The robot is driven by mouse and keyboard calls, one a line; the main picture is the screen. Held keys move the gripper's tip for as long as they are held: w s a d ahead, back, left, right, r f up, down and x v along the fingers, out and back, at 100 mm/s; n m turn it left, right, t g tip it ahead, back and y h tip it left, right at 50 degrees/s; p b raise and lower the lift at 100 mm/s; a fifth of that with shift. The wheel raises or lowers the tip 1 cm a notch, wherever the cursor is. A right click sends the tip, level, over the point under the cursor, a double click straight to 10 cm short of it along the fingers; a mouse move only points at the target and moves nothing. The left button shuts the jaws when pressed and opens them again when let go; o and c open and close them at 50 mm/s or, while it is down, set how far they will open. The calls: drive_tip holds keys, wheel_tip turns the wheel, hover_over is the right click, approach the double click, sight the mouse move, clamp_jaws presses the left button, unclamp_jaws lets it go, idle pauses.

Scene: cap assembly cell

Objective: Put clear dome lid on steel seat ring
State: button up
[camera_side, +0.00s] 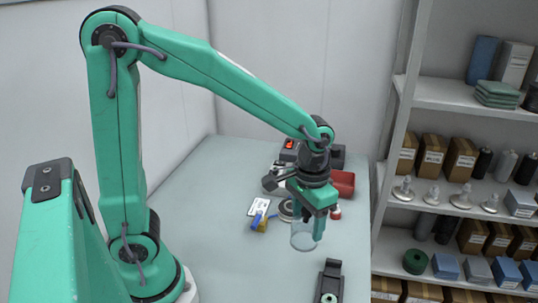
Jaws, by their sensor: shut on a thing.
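The clear dome lid (302,239) is a see-through, pale round piece between the fingers of my gripper (307,231), which points down and is shut on it. The lid looks held above the pale table; its exact height is hard to judge. A round metallic piece (286,210) just behind and left of my gripper looks like the steel seat ring. My gripper partly hides it, and the lid is apart from it in the picture.
A black fixture (330,280) stands at the front right. A red bin (344,183) is behind my gripper. A white card (259,206) and a blue and yellow item (260,221) lie to the left. Shelves (455,100) stand at right. The table's left part (205,225) is clear.

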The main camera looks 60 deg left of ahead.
drive_tip(key=w+a+n, duration=0.1)
drive_tip(key=w+a, duration=0.2)
drive_tip(key=a, duration=0.3)
drive_tip(key=w+a+n, duration=0.1)
drive_tip(key=w+a, duration=0.2)
drive_tip(key=a, duration=0.4)
drive_tip(key=w+a+f+n, duration=0.1)
drive_tip(key=w+a+n, duration=0.1)
drive_tip(key=w+a, duration=0.2)
drive_tip(key=a, duration=0.2)
drive_tip(key=shift+a, duration=0.3)
drive_tip(key=shift+f, duration=0.2)
drive_tip(key=shift+w+f, duration=0.1)
drive_tip(key=shift+f, duration=0.6)
drive_tip(key=shift+f, duration=0.25)
drive_tip(key=shift+f, duration=0.6)
drive_tip(key=shift+f, duration=0.7)
drive_tip(key=shift+f, duration=0.6)
